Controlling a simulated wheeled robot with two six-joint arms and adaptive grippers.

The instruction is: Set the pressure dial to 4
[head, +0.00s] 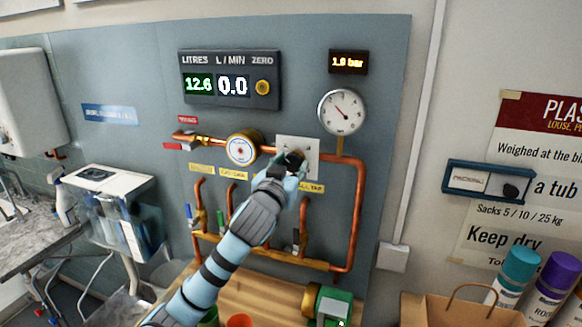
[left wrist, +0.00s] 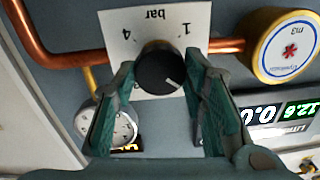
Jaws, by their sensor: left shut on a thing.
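The pressure dial is a black round knob (left wrist: 160,68) on a white plate (left wrist: 190,22) marked 1, bar and 4. In the left wrist view, which appears upside down, its white pointer line aims to the lower right, away from both numbers. My left gripper (left wrist: 160,85) has its two green fingers closed on the knob's sides. In the head view, the gripper (head: 293,165) covers much of the knob, and the white plate (head: 311,148) shows behind it. A small display (head: 348,62) above reads about 1.9 bar, its last digit unclear. My right gripper is out of view.
A round pressure gauge (head: 341,111) stands above right of the plate. A water meter (head: 242,150) is on the copper pipe (head: 359,215) to the left. A litres display (head: 230,80) reads 12.6 and 0.0. Several taps hang below, above a wooden bench (head: 262,285).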

